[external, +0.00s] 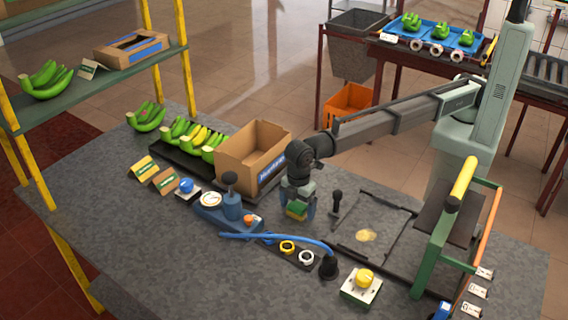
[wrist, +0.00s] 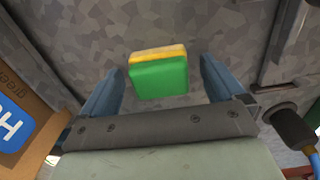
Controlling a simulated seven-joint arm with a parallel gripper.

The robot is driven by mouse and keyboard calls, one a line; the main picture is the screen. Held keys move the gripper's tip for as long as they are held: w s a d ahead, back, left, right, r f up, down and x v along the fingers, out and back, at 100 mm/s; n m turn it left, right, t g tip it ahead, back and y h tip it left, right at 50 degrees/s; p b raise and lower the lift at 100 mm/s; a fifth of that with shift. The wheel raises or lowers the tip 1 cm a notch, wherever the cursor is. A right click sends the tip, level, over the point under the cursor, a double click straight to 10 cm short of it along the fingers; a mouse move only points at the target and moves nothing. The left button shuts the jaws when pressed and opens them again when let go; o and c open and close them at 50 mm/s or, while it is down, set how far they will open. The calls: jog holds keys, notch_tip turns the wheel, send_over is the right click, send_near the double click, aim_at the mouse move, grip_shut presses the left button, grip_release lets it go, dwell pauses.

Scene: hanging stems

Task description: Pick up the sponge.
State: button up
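The sponge (wrist: 159,78) is a small block, green with a yellow layer, and sits between the two blue fingers of my gripper (wrist: 163,64) in the wrist view. A narrow gap shows between the sponge and each finger, so the fingers are open around it and not clearly touching it. In the external view the sponge (external: 296,209) shows green and yellow at the fingertips of my gripper (external: 298,204), which points down low over the grey table. I cannot tell whether the sponge rests on the table.
A cardboard box (external: 250,154) stands just left of my gripper. A blue hose (external: 290,238) and a strip with rings lie in front. A dark upright handle (external: 337,203) and a framed plate are to the right, near a green stand (external: 428,250). Banana bunches (external: 195,136) lie farther left.

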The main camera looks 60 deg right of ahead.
aim_at(298, 205)
jog(key=c, duration=1.1)
jog(key=shift+o, duration=0.2)
jog(key=shift+r, duration=0.15)
notch_tip(298, 205, up, 10)
jog(key=shift+f, duration=0.1)
